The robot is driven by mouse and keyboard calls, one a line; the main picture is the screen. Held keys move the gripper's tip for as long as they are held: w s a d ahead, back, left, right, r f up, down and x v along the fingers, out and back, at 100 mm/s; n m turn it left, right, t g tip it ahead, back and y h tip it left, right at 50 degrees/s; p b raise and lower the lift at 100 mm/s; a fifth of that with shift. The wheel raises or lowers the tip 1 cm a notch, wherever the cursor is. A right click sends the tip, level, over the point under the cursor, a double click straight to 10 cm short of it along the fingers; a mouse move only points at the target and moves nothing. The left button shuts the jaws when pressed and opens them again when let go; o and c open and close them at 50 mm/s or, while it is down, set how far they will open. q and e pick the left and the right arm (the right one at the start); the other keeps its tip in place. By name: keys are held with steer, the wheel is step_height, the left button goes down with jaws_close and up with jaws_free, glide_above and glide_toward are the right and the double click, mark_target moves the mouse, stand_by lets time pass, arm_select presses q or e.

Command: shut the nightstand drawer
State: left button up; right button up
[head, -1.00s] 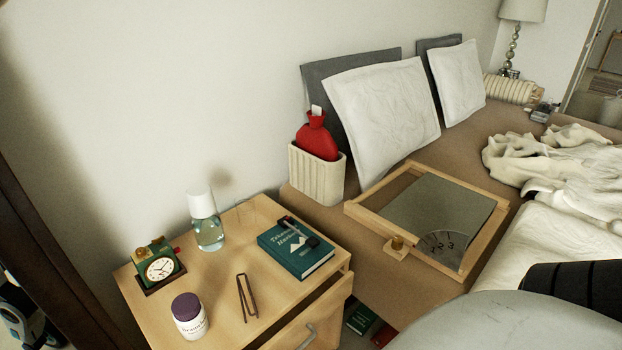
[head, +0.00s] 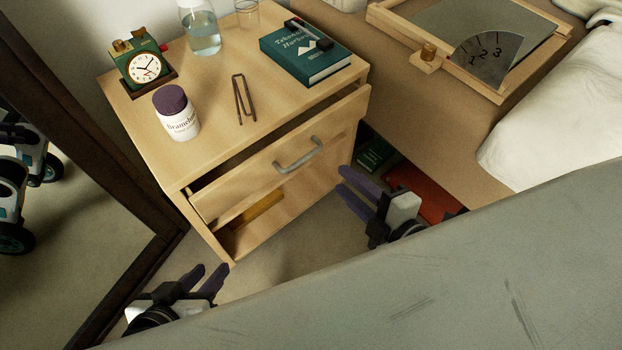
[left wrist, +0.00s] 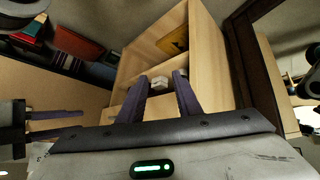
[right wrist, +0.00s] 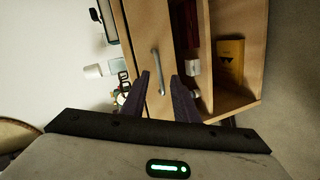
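The wooden nightstand (head: 165,190) stands at the left of the head view. Its drawer (head: 245,178) is partly open, with a dark gap behind the front panel. The grey bar handle (head: 299,155) is on that front; it also shows in the right wrist view (right wrist: 157,62). My right gripper (head: 341,178) is open and empty, in front of and right of the handle, apart from it in the head view. My left gripper (head: 211,270) is open and empty, low in front of the nightstand's lower left corner. Most of the drawer's inside is hidden.
On top are a clock (head: 144,68), a jar (head: 176,115), a bottle (head: 201,30), a glass (head: 247,15), tweezers-like brown tongs (head: 243,100) and a green book (head: 305,55). A yellow item (head: 258,208) lies in the open lower compartment. The bed (head: 425,110) is right; a dark-framed mirror (head: 95,175) left.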

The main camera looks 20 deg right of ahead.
mark_target(305, 160)
steer(key=w+a+f+n, duration=0.1)
steer(key=w, duration=0.2)
steer(key=w+a+f+n+y, duration=0.1)
steer(key=w+a+n, duration=0.1)
steer(key=w, duration=0.1)
steer(key=w+a+f+n, duration=0.1)
steer(key=w+a, duration=0.1)
steer(key=w, duration=0.1)
steer(key=shift+w+n+y, duration=0.25)
steer(key=shift+n+y, duration=0.05)
steer(key=shift+y, duration=0.1)
jaws_close()
